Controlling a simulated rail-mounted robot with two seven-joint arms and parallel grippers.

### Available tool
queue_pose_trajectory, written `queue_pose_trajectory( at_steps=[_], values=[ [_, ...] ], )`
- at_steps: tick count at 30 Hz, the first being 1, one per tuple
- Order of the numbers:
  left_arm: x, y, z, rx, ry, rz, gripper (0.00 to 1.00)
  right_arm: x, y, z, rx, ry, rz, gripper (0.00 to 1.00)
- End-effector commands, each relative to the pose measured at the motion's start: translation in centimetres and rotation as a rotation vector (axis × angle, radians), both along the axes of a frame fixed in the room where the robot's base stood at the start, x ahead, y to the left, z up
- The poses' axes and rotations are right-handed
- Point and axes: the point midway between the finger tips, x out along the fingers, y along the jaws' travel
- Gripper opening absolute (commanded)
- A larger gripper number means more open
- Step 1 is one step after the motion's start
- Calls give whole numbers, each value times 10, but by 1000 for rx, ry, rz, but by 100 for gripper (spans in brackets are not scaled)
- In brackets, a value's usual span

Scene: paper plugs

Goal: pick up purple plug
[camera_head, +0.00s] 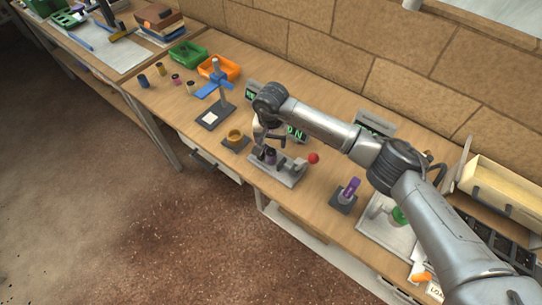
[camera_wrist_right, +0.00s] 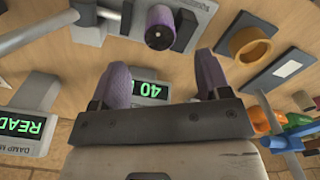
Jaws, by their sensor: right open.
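A dark purple plug (camera_head: 270,157) stands on a grey press-like fixture (camera_head: 291,177) with a red knob, near the middle of the table in the head view. In the right wrist view the plug (camera_wrist_right: 160,27) shows its dark round end with a small light spot. My right gripper (camera_head: 263,148) is at the plug in the head view. In the right wrist view its fingers (camera_wrist_right: 163,62) are apart, and the plug lies just beyond the tips, between their lines. No contact shows. A second, brighter purple piece (camera_head: 349,189) stands in a dark block. My left gripper is not in view.
A yellow-brown ring (camera_head: 235,136) sits left of the fixture. A blue-topped stand (camera_head: 215,88), green bin (camera_head: 187,54) and orange bin (camera_head: 219,67) are farther left. Lit meters (camera_wrist_right: 150,89) stand behind. A brick wall borders the table's back.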

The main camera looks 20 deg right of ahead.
Motion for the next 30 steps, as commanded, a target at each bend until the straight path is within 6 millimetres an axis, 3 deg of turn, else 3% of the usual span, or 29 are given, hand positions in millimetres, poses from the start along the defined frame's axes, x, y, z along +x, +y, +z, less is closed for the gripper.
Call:
queue_pose_trajectory(
  at_steps=[15, 25, 30],
  values=[
    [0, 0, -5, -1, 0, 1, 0, 3, -2, -50, 1, 1, -2, 70],
    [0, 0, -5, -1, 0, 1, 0, 3, -2, -53, 0, 0, -1, 70],
    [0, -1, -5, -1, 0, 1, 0, 3, -2, -53, 0, 0, -1, 54]
  ],
)
